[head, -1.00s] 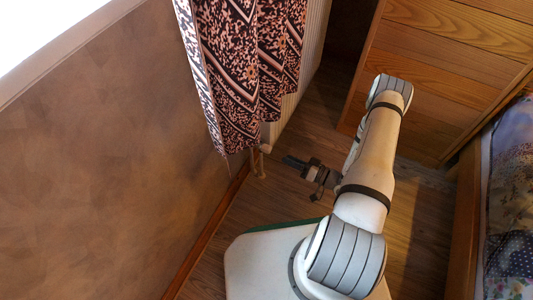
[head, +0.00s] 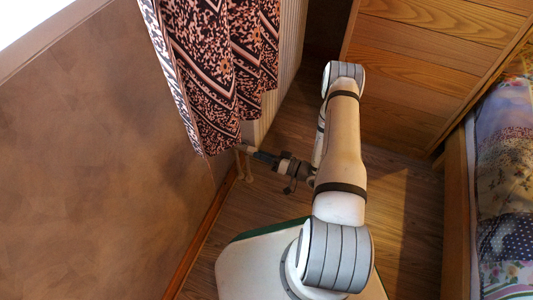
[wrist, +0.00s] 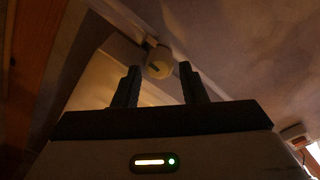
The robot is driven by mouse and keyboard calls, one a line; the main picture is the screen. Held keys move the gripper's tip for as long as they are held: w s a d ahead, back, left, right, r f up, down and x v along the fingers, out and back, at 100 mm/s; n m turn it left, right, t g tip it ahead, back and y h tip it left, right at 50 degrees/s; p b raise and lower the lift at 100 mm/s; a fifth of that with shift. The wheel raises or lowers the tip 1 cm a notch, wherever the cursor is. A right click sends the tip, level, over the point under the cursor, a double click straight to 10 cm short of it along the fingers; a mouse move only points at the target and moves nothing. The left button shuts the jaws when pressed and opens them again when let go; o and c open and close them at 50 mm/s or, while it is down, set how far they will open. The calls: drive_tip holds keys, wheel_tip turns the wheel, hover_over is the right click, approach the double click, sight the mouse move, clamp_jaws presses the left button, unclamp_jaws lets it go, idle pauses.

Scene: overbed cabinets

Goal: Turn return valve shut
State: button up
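The two dark fingers are apart, one on each side of the knob, and I see no clear contact. In the head view my gripper (head: 262,157) reaches left to the valve fitting (head: 243,148) below the curtain hem. The fitting sits above thin pipes (head: 249,176) near the floor. The fingertips are small and partly merge with the fitting there.
A patterned curtain (head: 215,75) hangs just above the gripper, in front of a ribbed radiator (head: 287,60). The brown wall (head: 100,150) is at left. A wooden cabinet (head: 430,70) and a bed (head: 505,180) stand at right. Some wooden floor (head: 400,225) is clear.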

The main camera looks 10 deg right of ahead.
drive_tip(key=shift+x, duration=1.1)
